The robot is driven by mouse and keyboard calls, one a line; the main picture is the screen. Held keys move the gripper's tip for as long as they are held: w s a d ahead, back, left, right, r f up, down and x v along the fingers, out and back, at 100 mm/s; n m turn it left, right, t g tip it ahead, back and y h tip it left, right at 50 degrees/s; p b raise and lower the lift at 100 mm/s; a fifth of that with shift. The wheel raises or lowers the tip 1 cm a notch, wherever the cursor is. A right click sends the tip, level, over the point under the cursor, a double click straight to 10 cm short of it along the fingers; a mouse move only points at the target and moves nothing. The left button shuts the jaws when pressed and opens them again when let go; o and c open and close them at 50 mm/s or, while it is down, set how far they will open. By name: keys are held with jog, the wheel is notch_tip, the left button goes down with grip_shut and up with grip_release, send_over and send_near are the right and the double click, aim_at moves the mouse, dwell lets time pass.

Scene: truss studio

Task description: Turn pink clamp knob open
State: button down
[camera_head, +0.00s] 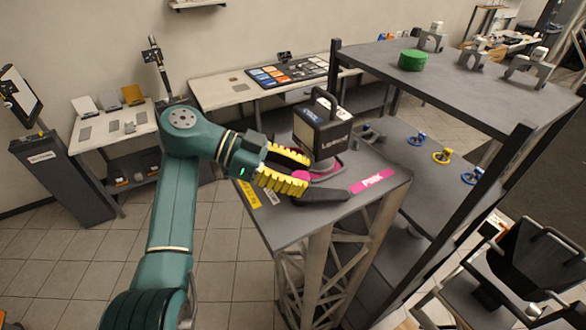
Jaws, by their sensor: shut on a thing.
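The pink clamp knob (300,175) is near the middle of the view, on the dark grey stand top below a boxy lamp-like unit. It is partly hidden by my gripper. My gripper (305,175) reaches in from the left, its two yellow ribbed fingers on either side of the knob. It is shut on the knob. A pink label (372,181) with white lettering lies on the stand top to the right. The exact turn of the knob cannot be told.
The black-and-white unit with a handle (322,128) stands close behind my fingers. A dark bar (322,197) lies just in front. At right, a grey shelf (465,75) on dark posts carries a green cylinder (412,60); blue and yellow knobs (442,156) sit below.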

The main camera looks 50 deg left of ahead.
jog(key=shift+f+m+g+h, duration=0.1)
jog(key=shift+m+g+h, duration=0.4)
jog(key=shift+m+g, duration=0.2)
jog(key=shift+f, duration=0.1)
jog(key=c, duration=0.6)
grip_release()
jog(key=shift+d, duration=0.1)
jog(key=shift+c, duration=0.2)
notch_tip(320, 180, up, 10)
jog(key=shift+r, duration=0.1)
